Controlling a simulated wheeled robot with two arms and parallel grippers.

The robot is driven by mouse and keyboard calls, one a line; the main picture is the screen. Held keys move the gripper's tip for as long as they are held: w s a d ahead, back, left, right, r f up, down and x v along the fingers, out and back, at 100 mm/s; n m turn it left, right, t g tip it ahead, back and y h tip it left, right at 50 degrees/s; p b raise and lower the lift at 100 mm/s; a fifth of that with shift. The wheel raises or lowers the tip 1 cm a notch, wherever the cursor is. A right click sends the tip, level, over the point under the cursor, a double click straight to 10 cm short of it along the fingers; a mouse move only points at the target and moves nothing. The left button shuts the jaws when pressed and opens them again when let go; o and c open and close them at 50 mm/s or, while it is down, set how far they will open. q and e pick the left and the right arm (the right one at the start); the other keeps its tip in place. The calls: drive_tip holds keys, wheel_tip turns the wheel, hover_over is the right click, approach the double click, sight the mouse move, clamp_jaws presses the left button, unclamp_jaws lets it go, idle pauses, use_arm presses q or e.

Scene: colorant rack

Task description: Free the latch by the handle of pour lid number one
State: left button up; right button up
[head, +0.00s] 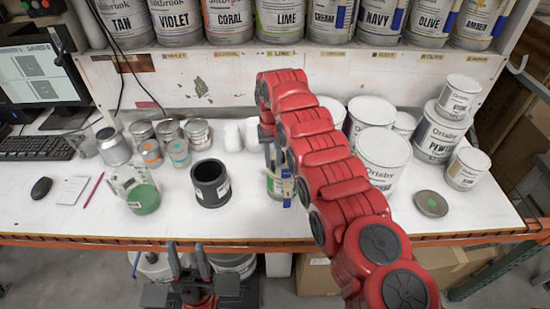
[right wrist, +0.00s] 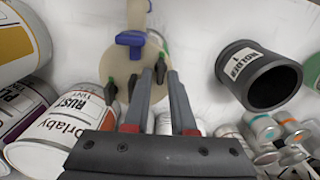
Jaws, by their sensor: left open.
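The pour lid (right wrist: 118,62) is a beige disc with a spout and a blue piece (right wrist: 130,40), seen from above in the right wrist view. Several small dark latch handles stand at its rim. My right gripper (right wrist: 160,74) is over this rim, its fingertips apart on either side of a dark handle (right wrist: 160,68); whether they grip it is unclear. In the head view the right gripper (head: 271,140) points down over a small can (head: 280,187), partly hidden by my arm; the lid is barely visible there. My left gripper (head: 189,262) is open and empty below the table's front edge.
A black holder (head: 210,183) marked 1 in the right wrist view (right wrist: 240,62) stands left of the can. A cup of green liquid (head: 140,195) stands further left. White paint cans (head: 385,155) crowd the right. The front table strip (head: 235,222) is clear.

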drive_tip(key=shift+f, duration=0.15)
clamp_jaws()
idle(0.4)
drive_tip(key=shift+a+f+n+b, duration=0.1)
drive_tip(key=shift+f+n+b, duration=0.05)
drive_tip(key=shift+n+b, duration=1.3)
drive_tip(key=shift+n, duration=0.45)
drive_tip(key=n+b, duration=0.1)
drive_tip(key=n, duration=0.5)
drive_tip(key=shift+s+a, duration=0.1)
drive_tip(key=shift+s, duration=0.05)
drive_tip(key=n, duration=0.3)
drive_tip(key=n+b, duration=0.1)
drive_tip(key=n, duration=0.2)
drive_tip(key=shift+s+r+n, duration=0.1)
drive_tip(key=shift+r+n, duration=0.1)
drive_tip(key=shift+n, duration=0.2)
